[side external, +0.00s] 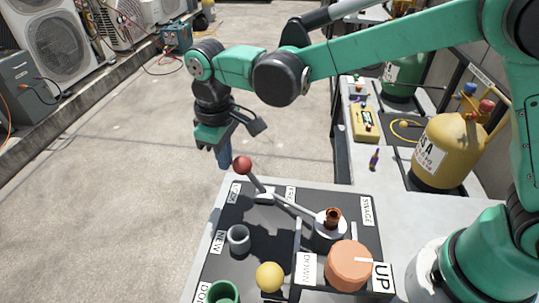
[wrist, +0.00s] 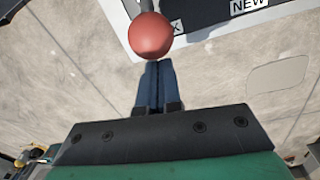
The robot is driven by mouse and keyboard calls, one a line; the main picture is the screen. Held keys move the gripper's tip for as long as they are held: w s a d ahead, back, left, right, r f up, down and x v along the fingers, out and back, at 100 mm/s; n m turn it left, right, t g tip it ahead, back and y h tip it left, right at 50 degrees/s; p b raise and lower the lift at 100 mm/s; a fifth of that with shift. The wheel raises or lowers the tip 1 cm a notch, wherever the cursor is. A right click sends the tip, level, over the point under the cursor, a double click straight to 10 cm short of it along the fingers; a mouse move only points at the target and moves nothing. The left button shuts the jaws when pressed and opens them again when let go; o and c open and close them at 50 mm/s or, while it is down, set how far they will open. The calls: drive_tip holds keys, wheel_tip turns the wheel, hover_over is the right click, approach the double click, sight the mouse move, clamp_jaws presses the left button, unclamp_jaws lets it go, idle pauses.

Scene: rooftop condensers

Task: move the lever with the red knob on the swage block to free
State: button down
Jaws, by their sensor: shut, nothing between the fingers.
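The lever's red knob (side external: 242,165) is at the upper left end of its grey rod, which leans left over the swage block (side external: 265,212) on the dark panel. In the wrist view the red knob (wrist: 151,36) is just beyond my fingertips. My gripper (side external: 224,163) is beside the knob, on its left in the side view, pointing down past the panel's edge. Its blue fingers (wrist: 157,66) are together and empty. Whether they touch the knob I cannot tell. A label near the lever's base is partly hidden by the rod.
The panel also holds a grey ring (side external: 238,239), a yellow knob (side external: 270,277), a green cup (side external: 222,292), an orange knob (side external: 349,265) and a copper tube end (side external: 333,217). A yellow tank (side external: 446,150) stands at the right. Open floor lies left of the bench.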

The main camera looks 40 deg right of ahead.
sight(244, 157)
drive_tip(key=shift+s, duration=0.1)
idle(0.3)
drive_tip(key=shift+s+d+r+y, duration=0.1)
drive_tip(key=shift+d+r+y, duration=0.1)
drive_tip(key=shift+y, duration=0.1)
drive_tip(key=shift+s+d+r+t+y, duration=0.2)
drive_tip(key=shift+t+y, duration=0.1)
drive_tip(key=shift+t, duration=0.2)
drive_tip(key=shift+s+d+r+t+y, duration=0.5)
drive_tip(key=shift+s+d+t+y, duration=0.3)
drive_tip(key=shift+t+y, duration=0.1)
drive_tip(key=s+d+t+y, duration=0.2)
drive_tip(key=t+y, duration=0.1)
drive_tip(key=shift+s+d+r, duration=0.3)
drive_tip(key=shift+s+d, duration=0.05)
drive_tip(key=shift+s+d+t+y, duration=0.4)
drive_tip(key=shift+s+d+t, duration=0.05)
drive_tip(key=shift+t, duration=0.05)
drive_tip(key=shift+s+d+f, duration=0.3)
drive_tip(key=shift+s+d, duration=0.4)
drive_tip(key=shift+s+f, duration=0.1)
drive_tip(key=shift+s, duration=0.05)
